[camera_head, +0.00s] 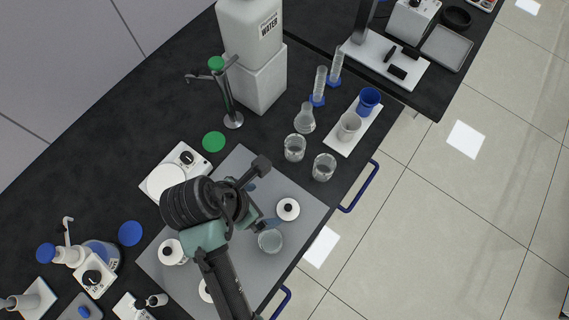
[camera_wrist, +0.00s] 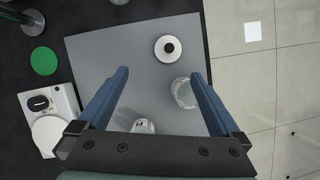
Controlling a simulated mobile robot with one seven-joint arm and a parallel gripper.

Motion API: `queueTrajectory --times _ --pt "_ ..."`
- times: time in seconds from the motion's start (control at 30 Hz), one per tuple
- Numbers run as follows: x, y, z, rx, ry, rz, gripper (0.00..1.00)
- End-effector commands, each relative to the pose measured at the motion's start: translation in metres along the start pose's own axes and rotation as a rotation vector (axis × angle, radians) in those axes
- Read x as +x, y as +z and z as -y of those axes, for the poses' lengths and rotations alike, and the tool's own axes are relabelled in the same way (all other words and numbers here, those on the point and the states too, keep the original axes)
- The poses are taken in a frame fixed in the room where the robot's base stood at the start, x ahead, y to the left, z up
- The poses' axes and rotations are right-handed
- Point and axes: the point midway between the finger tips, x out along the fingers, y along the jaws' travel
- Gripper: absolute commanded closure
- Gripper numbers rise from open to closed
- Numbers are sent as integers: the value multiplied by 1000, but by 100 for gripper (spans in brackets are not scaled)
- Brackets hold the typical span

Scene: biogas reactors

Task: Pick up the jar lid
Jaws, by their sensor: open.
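The jar lid (camera_head: 288,208) is a white disc with a black knob, lying on the grey mat (camera_head: 308,209). In the wrist view the lid (camera_wrist: 161,56) lies beyond my fingertips, roughly between their lines. My gripper (camera_head: 262,206) is open and empty above the mat; its two blue fingers (camera_wrist: 160,74) are spread wide in the wrist view. An open glass jar (camera_head: 270,241) stands close to the lid; it also shows beside the right finger (camera_wrist: 183,95). Another white lidded jar (camera_head: 171,252) stands left of my arm, and a further white top (camera_head: 205,291) is partly hidden by it.
Beakers (camera_head: 324,167) and a white tray (camera_head: 343,147) with cups stand to the right. A hotplate (camera_head: 166,182), a green disc (camera_head: 214,142) and a tap (camera_head: 232,119) lie behind and left.

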Motion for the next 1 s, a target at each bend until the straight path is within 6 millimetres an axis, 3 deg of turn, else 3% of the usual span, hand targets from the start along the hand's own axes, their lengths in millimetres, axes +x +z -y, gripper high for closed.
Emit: queueTrajectory --times 0.4,0.63,1.0 --pt "67 0 2 1 -3 -2 0" --pt "82 0 3 2 -3 -2 0" --pt "126 -2 8 3 0 -1 0"
